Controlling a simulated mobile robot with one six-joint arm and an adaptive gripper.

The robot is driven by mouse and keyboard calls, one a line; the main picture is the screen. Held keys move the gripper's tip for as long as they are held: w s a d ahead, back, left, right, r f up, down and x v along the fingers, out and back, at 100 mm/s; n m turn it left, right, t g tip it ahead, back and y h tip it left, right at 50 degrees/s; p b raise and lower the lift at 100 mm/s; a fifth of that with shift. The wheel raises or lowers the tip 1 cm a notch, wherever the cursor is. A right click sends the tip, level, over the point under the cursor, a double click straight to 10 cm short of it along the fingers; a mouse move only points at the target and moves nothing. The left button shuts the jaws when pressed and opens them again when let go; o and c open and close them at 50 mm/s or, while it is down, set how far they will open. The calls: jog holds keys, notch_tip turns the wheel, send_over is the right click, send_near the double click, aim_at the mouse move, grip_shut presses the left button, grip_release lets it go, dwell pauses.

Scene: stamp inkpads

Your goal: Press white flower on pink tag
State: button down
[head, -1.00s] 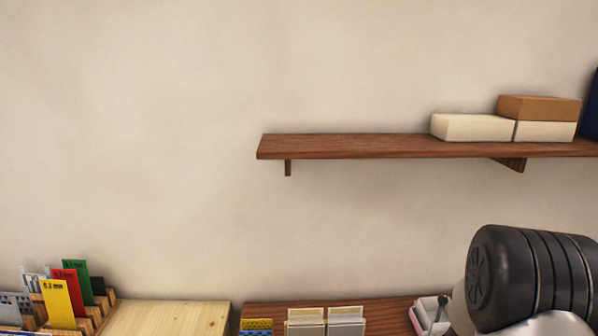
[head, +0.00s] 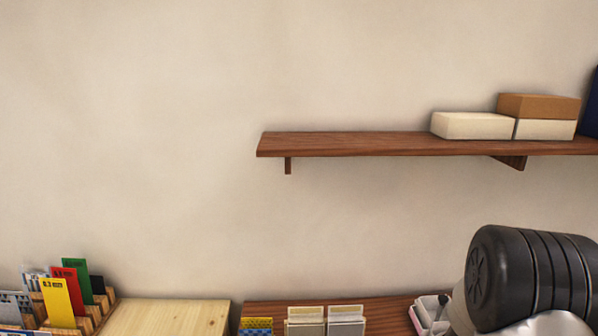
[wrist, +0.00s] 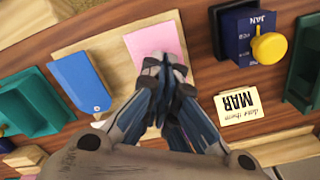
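The pink tag (wrist: 156,42) lies flat on a pale wooden board (wrist: 108,36) at the top middle of the wrist view. My gripper (wrist: 168,66) is over the lower edge of the tag and hides part of it. Its fingers are together, and I see nothing between their tips. I do not see a white flower or a stamp for it in either view. The head view shows the wall, not the tag or my fingertips.
In the wrist view, a blue tag (wrist: 80,82) lies left, beside a green tray (wrist: 32,104). A navy JAN block (wrist: 238,38) with a yellow knob (wrist: 269,47) and a MAR card (wrist: 238,105) are right. A brown shelf (head: 380,144) crosses the head view.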

dwell(0.6)
jog(key=shift+r+p, duration=2.8)
jog(key=shift+r, duration=0.75)
notch_tip(320, 180, up, 10)
jog(key=a+n+t, duration=0.1)
jog(key=a, duration=0.2)
jog(key=s+a+r+n+t, duration=0.1)
jog(key=s+a+r, duration=0.3)
jog(key=r, duration=0.5)
jog(key=s+a+r+n+t, duration=0.2)
jog(key=s+a+r+n, duration=0.1)
jog(key=s+r, duration=0.6)
jog(key=shift+s+a+r+n+t, duration=0.3)
jog(key=shift+a+r, duration=0.1)
jog(key=shift+r, duration=0.25)
